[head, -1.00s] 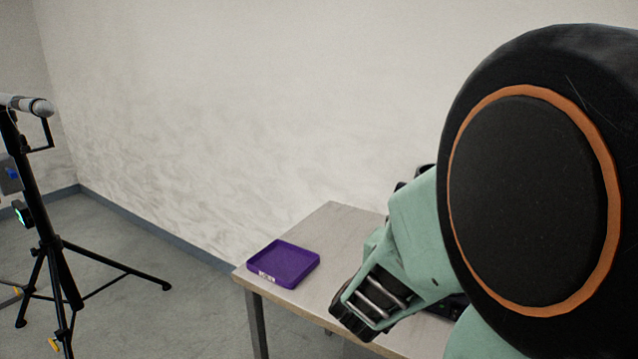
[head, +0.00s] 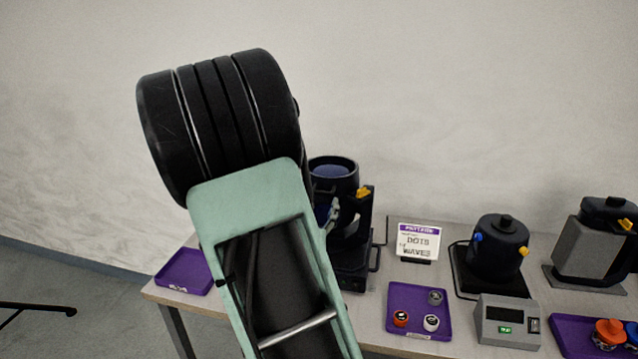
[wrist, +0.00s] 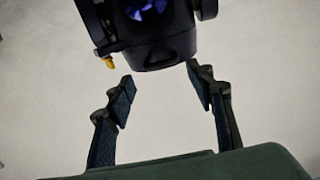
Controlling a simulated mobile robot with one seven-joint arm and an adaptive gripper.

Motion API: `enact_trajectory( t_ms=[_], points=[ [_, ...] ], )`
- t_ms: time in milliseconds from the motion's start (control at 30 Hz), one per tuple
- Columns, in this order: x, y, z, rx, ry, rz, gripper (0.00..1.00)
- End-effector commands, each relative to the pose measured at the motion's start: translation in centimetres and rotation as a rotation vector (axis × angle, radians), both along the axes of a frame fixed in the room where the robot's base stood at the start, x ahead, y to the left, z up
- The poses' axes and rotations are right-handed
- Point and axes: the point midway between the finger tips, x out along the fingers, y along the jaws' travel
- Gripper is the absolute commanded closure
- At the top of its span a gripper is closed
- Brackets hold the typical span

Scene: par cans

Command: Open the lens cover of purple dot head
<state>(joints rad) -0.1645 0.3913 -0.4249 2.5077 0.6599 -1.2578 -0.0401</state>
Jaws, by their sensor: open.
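A dark stage head with a blue lens (head: 332,170) facing up stands on the table behind my arm, with a yellow knob (head: 364,192) on its side. It fills the top of the wrist view as a black body (wrist: 165,48) with a blue-violet lens (wrist: 146,9). My gripper (wrist: 164,84) is open and empty, its fingers spread just below the lower edge of this head. In the head view my arm hides most of the gripper and part of the head. I cannot make out a lens cover or a purple dot mark.
A sign (head: 418,241) reads pattern, dots, waves. A purple tray (head: 446,312) holds three small knobs. A grey display box (head: 507,322), a black head (head: 498,250) and a grey head (head: 590,248) stand right. An empty purple tray (head: 185,271) lies left.

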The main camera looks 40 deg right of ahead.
Motion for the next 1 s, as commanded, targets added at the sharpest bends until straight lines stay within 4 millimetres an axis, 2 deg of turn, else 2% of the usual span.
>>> enact_trajectory(
  t_ms=[33, 100, 300, 500, 733, 767, 1000],
  points=[
    [0.7, -1.2, 0.0, -0.001, 0.0, -0.006, 0.51],
    [1.6, -2.1, 0.0, -0.002, -0.001, -0.004, 0.51],
    [3.5, -4.3, 0.0, 0.0, 0.0, -0.003, 0.51],
    [4.2, -5.1, -0.1, -0.001, -0.001, -0.001, 0.51],
    [4.3, -5.1, -0.1, 0.001, -0.001, -0.001, 0.51],
    [4.3, -5.1, -0.1, 0.001, -0.001, -0.001, 0.52],
    [4.2, -5.1, -0.1, 0.0, 0.0, -0.002, 0.78]
  ],
)
